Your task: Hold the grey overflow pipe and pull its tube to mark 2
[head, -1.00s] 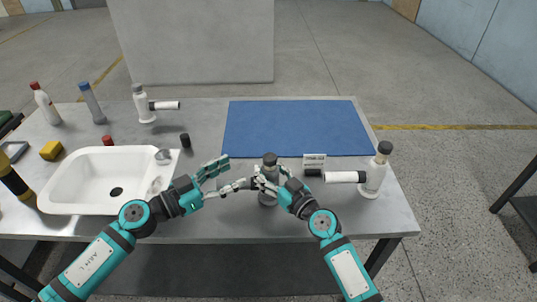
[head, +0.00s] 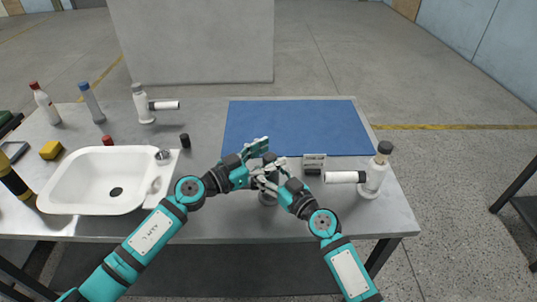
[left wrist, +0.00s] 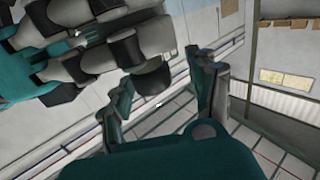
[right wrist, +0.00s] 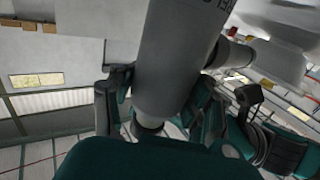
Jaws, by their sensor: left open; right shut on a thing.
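The grey overflow pipe (head: 268,199) stands upright near the table's front, mostly hidden behind my grippers; its dark top shows between them. My right gripper (head: 270,184) is shut around its body. In the right wrist view the grey pipe (right wrist: 178,55) fills the middle, with small print on it and the right fingers on both sides. My left gripper (head: 262,155) is open beside the pipe's top. In the left wrist view its fingers (left wrist: 165,100) are apart with nothing between them; a dark round end lies just beyond. I cannot read mark 2.
A white basin (head: 75,180) sits at left. White fittings with side branches stand at right (head: 373,176) and back left (head: 142,105). A small sign (head: 314,160) stands right of the grippers. A blue mat (head: 290,127) lies clear behind. Bottles stand at far left.

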